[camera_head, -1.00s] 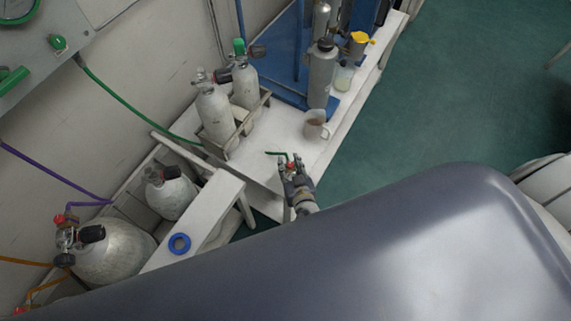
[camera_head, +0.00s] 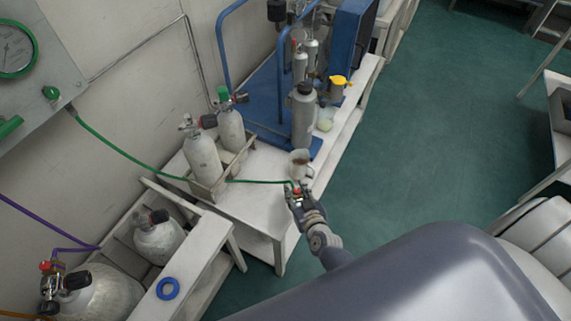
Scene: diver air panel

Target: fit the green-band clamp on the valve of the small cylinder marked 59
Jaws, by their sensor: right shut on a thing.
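My right gripper (camera_head: 297,193) is shut on a small fitting with a red knob (camera_head: 297,190), at the end of the green hose (camera_head: 130,152). This appears to be the clamp; its green band is too small to make out. The gripper is above the front edge of the white bench, right of the rack. Two small pale cylinders stand in the rack: the left one (camera_head: 204,158) has a bare metal valve with a black knob, and the right one (camera_head: 231,130) has a green piece on its valve. Their numbers are not readable. My left gripper is not in view.
A mug (camera_head: 300,163) stands on the bench just beyond the gripper. A grey bottle (camera_head: 303,118), a jar (camera_head: 326,118) and a yellow-topped container (camera_head: 338,88) stand farther back.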

